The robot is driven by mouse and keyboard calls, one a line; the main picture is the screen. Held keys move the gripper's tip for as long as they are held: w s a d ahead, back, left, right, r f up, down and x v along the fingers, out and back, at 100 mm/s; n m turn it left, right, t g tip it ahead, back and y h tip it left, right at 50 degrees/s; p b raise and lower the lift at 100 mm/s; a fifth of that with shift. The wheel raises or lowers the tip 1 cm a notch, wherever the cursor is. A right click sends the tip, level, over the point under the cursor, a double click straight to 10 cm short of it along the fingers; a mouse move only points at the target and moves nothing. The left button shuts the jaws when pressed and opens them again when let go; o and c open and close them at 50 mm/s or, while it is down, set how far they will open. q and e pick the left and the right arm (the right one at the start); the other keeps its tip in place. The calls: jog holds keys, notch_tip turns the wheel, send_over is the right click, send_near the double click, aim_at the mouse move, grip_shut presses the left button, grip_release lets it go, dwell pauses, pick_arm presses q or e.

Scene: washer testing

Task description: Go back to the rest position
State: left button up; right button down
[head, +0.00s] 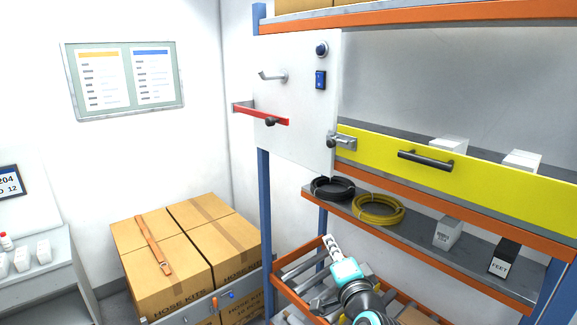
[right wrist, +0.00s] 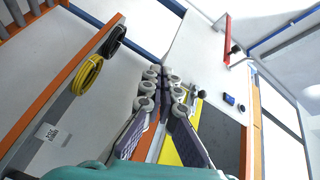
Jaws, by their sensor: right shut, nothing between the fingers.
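My right gripper (head: 331,242) shows in the head view at the lower middle, in front of the lower shelving. Its fingers point up and are shut with nothing between them. In the right wrist view the closed fingers (right wrist: 165,90) fill the middle. The gripper is apart from the white panel (head: 297,140) and the yellow front (head: 470,172) above it. My left gripper is in neither view.
An orange and blue rack (head: 265,200) stands at the right. A red lever (head: 262,114) and a hook stick out from the panel. A black handle (head: 425,160) is on the yellow front. Black (head: 332,188) and yellow hoses (head: 378,209) lie on a shelf. Cartons (head: 165,275) stand left.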

jog(key=s+d+f+n+g+b, duration=0.2)
jog(key=s+f, duration=0.5)
jog(key=f, duration=0.7)
jog(key=s+d+f+n+g+h+b, duration=0.1)
jog(key=s+f+n+g+b, duration=0.3)
jog(key=f, duration=0.9)
jog(key=s+d+f+n+g+h+b, duration=0.1)
jog(key=s+d+f+n+g+b, duration=0.2)
jog(key=s+f+n+b, duration=0.3)
jog(key=s+f+g+b, duration=0.1)
jog(key=s+f+b, duration=0.4)
jog(key=f, duration=0.3)
jog(key=shift+s+f, duration=0.25)
jog(key=shift+f, duration=0.05)
